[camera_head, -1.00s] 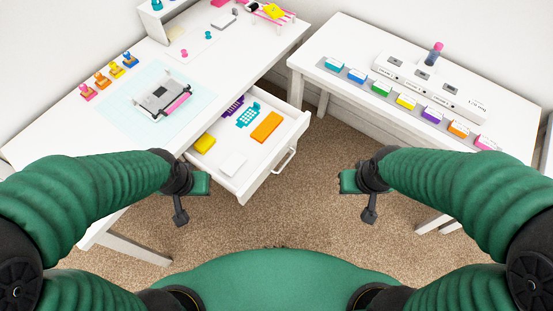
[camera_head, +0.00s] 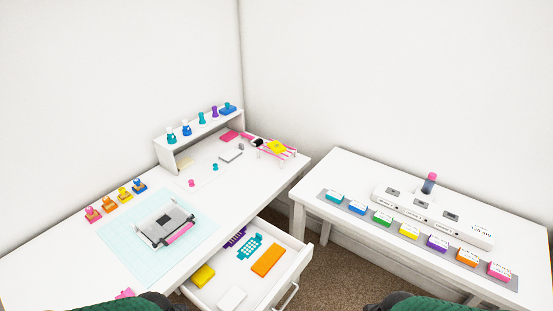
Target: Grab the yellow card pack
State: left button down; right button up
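The yellow card pack (camera_head: 409,231) stands in a row of coloured packs on a grey strip on the right table. It sits between the green pack (camera_head: 382,218) and the purple pack (camera_head: 437,243). A yellow block (camera_head: 203,275) also lies in the open drawer of the left desk. Only the tops of my green arms show at the bottom edge. Both grippers are below the picture, so I cannot see their fingers.
The right table (camera_head: 345,170) also holds a white box (camera_head: 432,217) behind the packs and a pink-topped bottle (camera_head: 429,183). The left desk bears a paper press (camera_head: 165,225) and stamps. Its drawer (camera_head: 300,262) stands open between the tables, over carpet.

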aim_at(275, 146)
jog(key=i+l+u, duration=0.1)
jog(key=u, duration=0.8)
jog(key=i+l+u, duration=0.15)
jog(key=l+u, duration=0.2)
jog(key=l, duration=0.15)
jog(key=i+l+u, duration=0.1)
jog(key=l+u, duration=0.25)
jog(key=l, duration=0.15)
jog(key=l+u, duration=0.35)
jog(key=l, duration=1.05)
